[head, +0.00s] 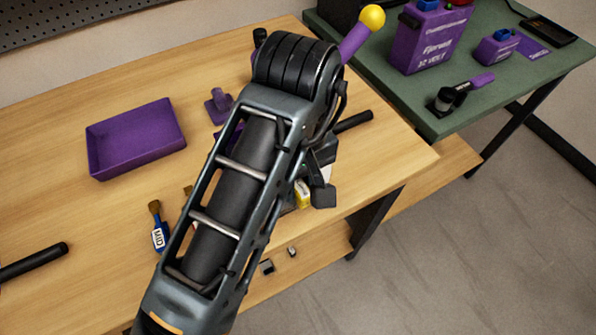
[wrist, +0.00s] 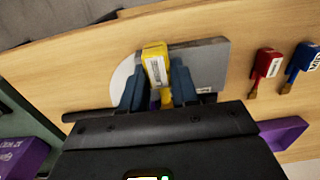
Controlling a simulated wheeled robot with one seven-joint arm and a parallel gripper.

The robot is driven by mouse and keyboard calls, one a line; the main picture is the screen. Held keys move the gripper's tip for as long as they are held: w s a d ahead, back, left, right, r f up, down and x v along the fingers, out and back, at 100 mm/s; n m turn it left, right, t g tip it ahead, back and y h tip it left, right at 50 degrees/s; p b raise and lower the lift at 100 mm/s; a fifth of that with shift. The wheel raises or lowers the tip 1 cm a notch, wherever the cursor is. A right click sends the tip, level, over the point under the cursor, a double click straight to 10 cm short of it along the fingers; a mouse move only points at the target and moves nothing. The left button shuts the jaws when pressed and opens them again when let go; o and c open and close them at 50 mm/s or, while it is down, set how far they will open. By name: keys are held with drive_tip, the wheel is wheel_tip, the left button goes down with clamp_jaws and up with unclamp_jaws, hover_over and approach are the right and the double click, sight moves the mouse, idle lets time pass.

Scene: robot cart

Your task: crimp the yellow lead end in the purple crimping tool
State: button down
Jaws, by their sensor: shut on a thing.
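The yellow lead end (wrist: 155,62), with a white label, is between the two blue-grey fingers of my gripper (wrist: 157,86) in the wrist view. My gripper is shut on it. In the head view a little of the yellow lead end (head: 303,194) shows beside my wrist near the table's front right edge. A purple lever with a yellow ball (head: 357,36) sticks out behind my arm and may belong to the crimping tool; my arm hides whatever it joins. A grey plate (wrist: 210,62) with a white round part lies behind the lead; I cannot tell whether they touch.
A blue lead end (head: 159,236) lies on the wooden table; a red one (wrist: 267,62) shows beside it in the wrist view. A purple tray (head: 135,140) and small purple stand (head: 219,106) are left of my arm. The green bench (head: 400,98) holds a purple battery box (head: 428,40).

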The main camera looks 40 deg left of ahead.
wheel_tip(320, 180, down, 3)
drive_tip(key=shift+r+b, duration=0.1)
drive_tip(key=shift+b, duration=0.3)
drive_tip(key=a, duration=0.1)
drive_tip(key=w+a, duration=0.1)
drive_tip(key=a, duration=0.1)
drive_tip(key=shift+w+a, duration=0.45)
drive_tip(key=shift+a, duration=0.4)
drive_tip(key=shift+f, duration=0.2)
drive_tip(key=c, duration=0.8)
unclamp_jaws()
drive_tip(key=shift+r, duration=0.1)
